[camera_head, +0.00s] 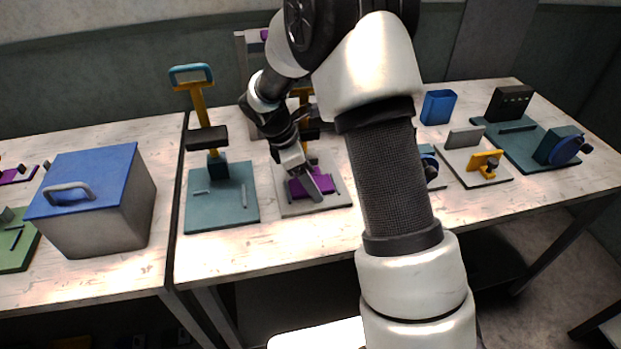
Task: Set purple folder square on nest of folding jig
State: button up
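A purple piece (325,182), which looks like the purple folder, lies at a pale grey-beige base plate (290,208) in the middle of the table. Low dark guide bars show on that plate, which may be the folding jig; its nest is mostly hidden. My gripper (309,187) points down at the purple piece, with its grey fingers overlapping it in the view. I cannot tell whether the fingers are open or shut on it, or whether the piece rests flat on the plate. A yellow upright (301,94) stands behind my wrist, partly hidden.
A teal-based press (222,212) with a yellow column stands left of the plate. A blue-lidded box (90,170) stands on the left table. A blue bin (438,107), a pale fixture (463,158) and a dark green fixture (530,150) stand right. My arm hides the middle.

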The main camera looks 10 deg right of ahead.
jog(key=p+v, duration=0.1)
jog(key=v, duration=1.1)
jog(key=s+d+r+m+t+y, duration=0.2)
jog(key=s+d+r+m, duration=0.2)
jog(key=s+r+m, duration=0.65)
jog(key=s+r+m+t+y, duration=0.25)
jog(key=s+m, duration=0.55)
jog(key=s, duration=0.6)
notch_tip(320, 180, up, 8)
jog(key=t+p, duration=0.1)
jog(key=p, duration=0.7)
jog(key=shift+s+d, duration=0.25)
